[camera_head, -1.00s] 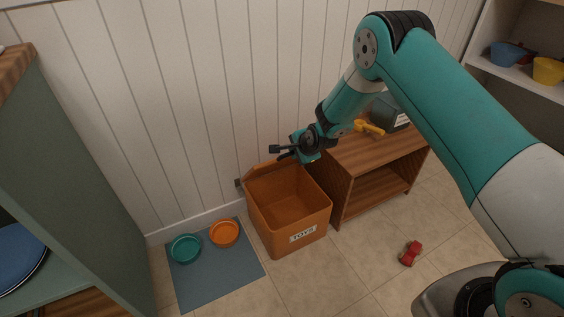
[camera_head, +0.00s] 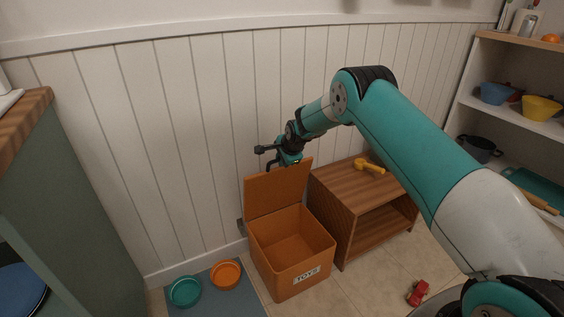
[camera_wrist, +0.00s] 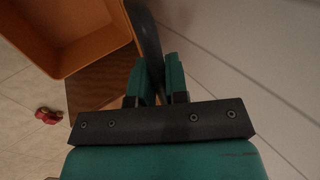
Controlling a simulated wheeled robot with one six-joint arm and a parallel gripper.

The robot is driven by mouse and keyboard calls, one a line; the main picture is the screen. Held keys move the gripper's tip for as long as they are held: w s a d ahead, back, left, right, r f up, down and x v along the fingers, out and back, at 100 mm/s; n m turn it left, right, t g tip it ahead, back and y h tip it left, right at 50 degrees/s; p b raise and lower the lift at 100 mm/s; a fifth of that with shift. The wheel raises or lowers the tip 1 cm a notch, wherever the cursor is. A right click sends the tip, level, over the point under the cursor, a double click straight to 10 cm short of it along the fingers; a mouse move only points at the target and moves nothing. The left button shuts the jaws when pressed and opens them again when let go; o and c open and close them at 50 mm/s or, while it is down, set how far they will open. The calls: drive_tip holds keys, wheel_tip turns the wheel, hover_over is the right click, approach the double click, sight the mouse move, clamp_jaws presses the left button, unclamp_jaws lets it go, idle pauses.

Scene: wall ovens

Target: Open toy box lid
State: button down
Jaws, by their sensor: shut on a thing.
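The orange toy box (camera_head: 300,282) stands on the floor against the wall, with a TOYS label on its front. Its lid (camera_head: 272,192) stands upright at the back and the box's inside is visible and looks empty. My gripper (camera_head: 296,161) is at the top edge of the lid, near its right corner. In the wrist view the gripper (camera_wrist: 157,82) is shut on a dark, thin edge that appears to be the lid (camera_wrist: 148,42). The box (camera_wrist: 75,62) shows at upper left there.
A wooden shelf unit (camera_head: 352,200) with a yellow toy on top stands close right of the box. Teal (camera_head: 185,291) and orange (camera_head: 226,275) bowls sit on a blue mat at left. A red toy (camera_head: 418,293) lies on the floor. The wall is close behind.

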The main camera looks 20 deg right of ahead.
drive_tip(key=shift+d, duration=0.35)
drive_tip(key=c, duration=1.2)
unclamp_jaws()
drive_tip(key=shift+o, duration=0.3)
drive_tip(key=shift+a, duration=0.2)
drive_tip(key=p+v, duration=0.4)
drive_tip(key=v, duration=1.3)
drive_tip(key=shift+s+a+r, duration=0.1)
drive_tip(key=shift+s+r, duration=0.05)
drive_tip(key=shift+s, duration=0.05)
